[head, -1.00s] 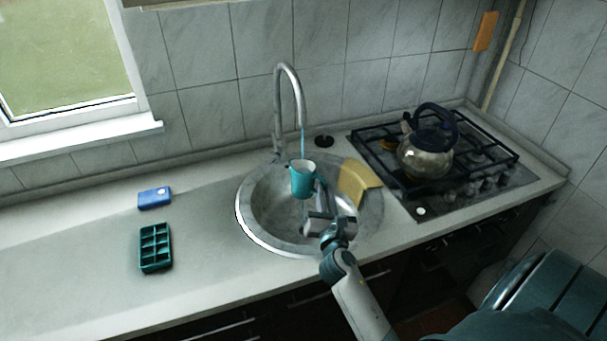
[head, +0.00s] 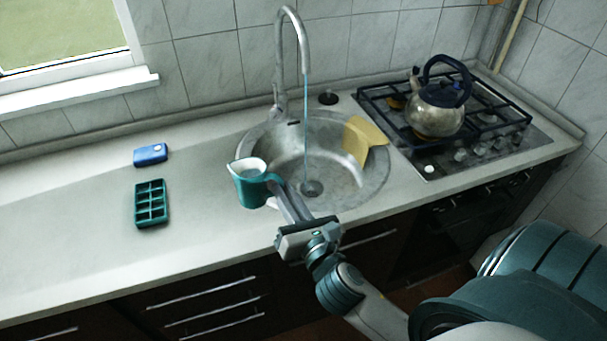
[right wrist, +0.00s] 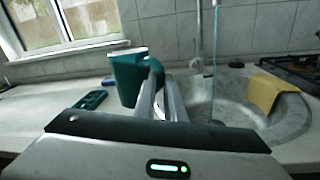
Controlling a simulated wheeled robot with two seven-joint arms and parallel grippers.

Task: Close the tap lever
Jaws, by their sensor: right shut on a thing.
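The tap (head: 281,70) stands behind the round sink, and a thin blue stream of water runs from its spout into the basin. Its lever is at the base of the tap (head: 277,112), too small to read clearly. My right gripper (head: 282,189) is shut on the handle of a teal enamel jug (head: 251,189). The jug is upright at the front left rim of the sink, apart from the water stream. In the right wrist view the jug (right wrist: 127,80) is at the fingertips, left of the stream. My left gripper is not in view.
The sink (head: 330,195) holds a yellow cloth (head: 364,138) over its right rim. A teal ice tray (head: 151,203) and a blue sponge (head: 150,154) lie on the left counter. A kettle (head: 437,108) stands on the hob (head: 480,150) at right. The counter around the tray is mostly clear.

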